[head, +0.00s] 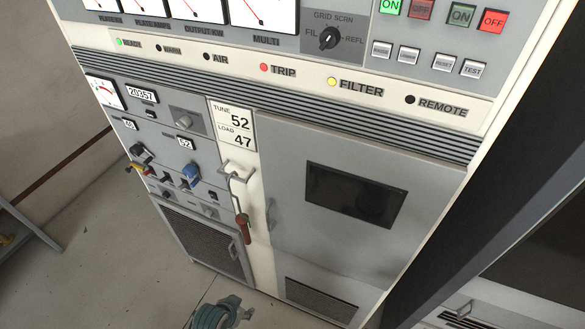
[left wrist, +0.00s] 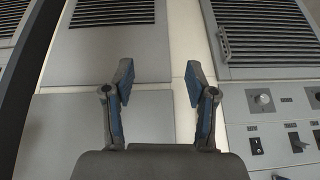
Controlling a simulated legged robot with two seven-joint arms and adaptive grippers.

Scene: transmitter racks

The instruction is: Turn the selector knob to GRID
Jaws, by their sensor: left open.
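The selector knob (head: 329,38) is a black round knob high on the rack front in the head view. Around it are the labels FIL at left, GRID and SCRN above, and REFL at right. Its pointer is too small to read surely. The knob is not in the left wrist view. My right gripper is not seen.
Lit ON and OFF buttons (head: 462,15) sit right of the knob, meters (head: 262,14) to its left. Indicator lamps (head: 264,68) run below. A pull handle (head: 234,172) and a red lever (head: 243,225) stick out from the lower front. Open floor (head: 90,270) lies at left.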

